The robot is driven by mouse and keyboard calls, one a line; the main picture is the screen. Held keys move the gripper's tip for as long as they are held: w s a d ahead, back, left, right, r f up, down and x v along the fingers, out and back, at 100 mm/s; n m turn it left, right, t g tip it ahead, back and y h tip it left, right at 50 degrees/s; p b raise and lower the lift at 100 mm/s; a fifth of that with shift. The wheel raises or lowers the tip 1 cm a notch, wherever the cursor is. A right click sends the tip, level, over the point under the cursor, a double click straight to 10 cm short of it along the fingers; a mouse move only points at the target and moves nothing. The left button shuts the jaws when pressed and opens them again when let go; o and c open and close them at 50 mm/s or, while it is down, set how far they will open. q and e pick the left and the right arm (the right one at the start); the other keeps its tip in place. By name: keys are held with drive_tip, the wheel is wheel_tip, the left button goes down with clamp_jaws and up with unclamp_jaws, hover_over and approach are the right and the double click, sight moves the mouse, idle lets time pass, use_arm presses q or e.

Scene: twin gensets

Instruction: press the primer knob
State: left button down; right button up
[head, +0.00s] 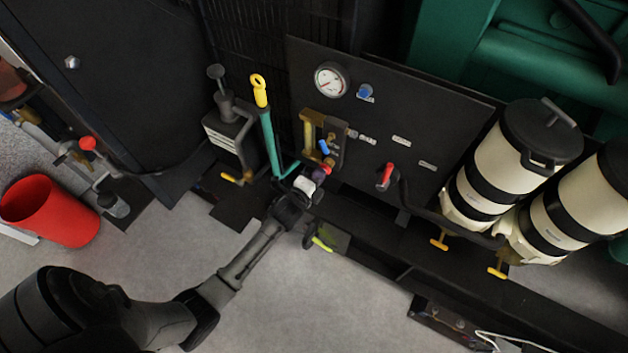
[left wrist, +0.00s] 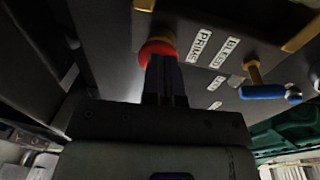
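The primer knob (left wrist: 157,50) is a round red knob with a yellow ring. In the left wrist view it sits right at my fingertips, below the end of a grey part and beside the PRIME label (left wrist: 199,43). My left gripper (left wrist: 165,72) has its dark fingers together, pointing at the knob, with nothing seen between them. Its tips overlap the knob in the picture; I cannot tell whether they touch. My right gripper is not in view.
A blue-handled lever (left wrist: 262,92) is close right of the knob. The black panel (head: 440,125) carries a gauge (head: 331,79) and a red lever (head: 386,176). A teal-and-yellow handle (head: 268,130) stands near my gripper. Cream canisters (head: 497,165) stand right; a red bucket (head: 50,212) left.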

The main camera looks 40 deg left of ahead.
use_arm(q)
drive_tip(key=shift+s, duration=0.1)
drive_tip(key=s+d+r+p, duration=0.1)
drive_tip(key=s+p, duration=0.3)
drive_tip(key=s, duration=0.9)
drive_tip(key=shift+s+d+r, duration=0.3)
drive_tip(key=shift+d+r, duration=0.05)
drive_tip(key=shift+d, duration=0.15)
idle(0.4)
